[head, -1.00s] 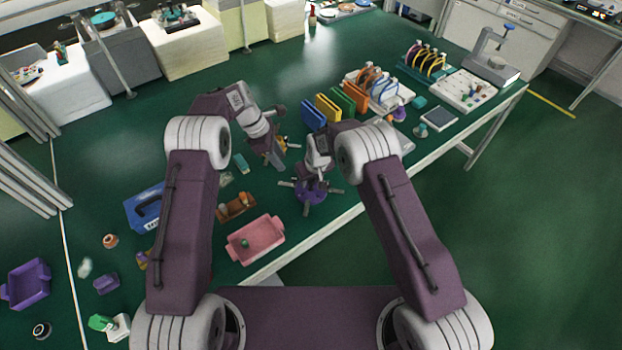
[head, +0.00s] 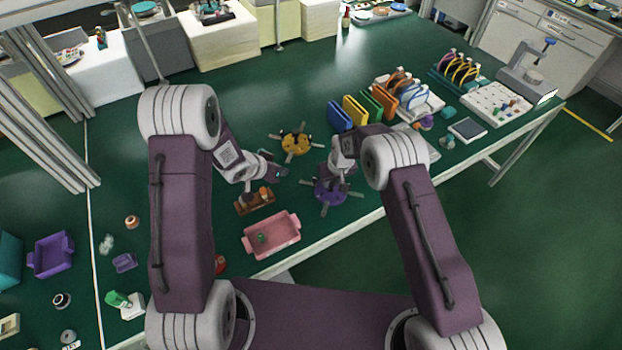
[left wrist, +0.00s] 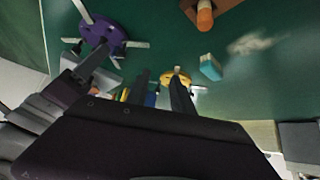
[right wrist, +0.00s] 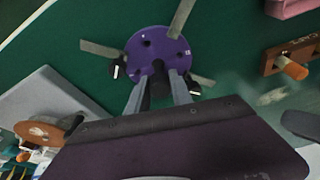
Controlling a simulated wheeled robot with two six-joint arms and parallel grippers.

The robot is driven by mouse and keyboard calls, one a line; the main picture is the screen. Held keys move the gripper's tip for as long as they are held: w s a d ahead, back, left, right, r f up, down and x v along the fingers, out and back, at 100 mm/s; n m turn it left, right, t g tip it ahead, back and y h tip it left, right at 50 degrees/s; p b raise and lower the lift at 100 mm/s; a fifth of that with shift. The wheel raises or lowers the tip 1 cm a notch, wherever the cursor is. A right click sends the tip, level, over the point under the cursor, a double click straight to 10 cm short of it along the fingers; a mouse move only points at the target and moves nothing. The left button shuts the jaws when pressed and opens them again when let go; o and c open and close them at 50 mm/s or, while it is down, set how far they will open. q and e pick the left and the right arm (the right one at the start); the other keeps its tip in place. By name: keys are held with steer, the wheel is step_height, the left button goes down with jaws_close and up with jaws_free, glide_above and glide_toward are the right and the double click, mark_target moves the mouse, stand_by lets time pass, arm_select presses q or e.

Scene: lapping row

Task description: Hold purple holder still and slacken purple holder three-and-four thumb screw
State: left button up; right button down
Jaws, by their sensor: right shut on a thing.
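The purple holder (head: 325,194) is a round disc with grey arms sticking out, lying near the table's front edge. It also shows in the left wrist view (left wrist: 104,27) and the right wrist view (right wrist: 148,52). My right gripper (head: 338,178) is over it, shut on a dark part at the disc's near edge (right wrist: 158,86). Dark thumb screws (right wrist: 117,68) sit at the rim; I cannot read which gaps they belong to. My left gripper (head: 280,173) is open and empty, to the left of the holder and apart from it.
A yellow holder (head: 296,142) lies behind my left gripper. A brown block with orange pegs (head: 254,202) and a pink tray (head: 272,238) stand to the left and front. Coloured upright plates (head: 355,110) stand behind right.

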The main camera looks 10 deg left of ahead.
mark_target(314, 179)
arm_select(q)
steer(key=s+d+r+m+h, duration=0.2)
steer(key=s+d+m+h, duration=0.1)
steer(key=s+d, duration=0.15)
steer(key=x, duration=1.2)
steer(key=shift+w+f, duration=0.15)
steer(key=shift+f, duration=0.25)
jaws_close()
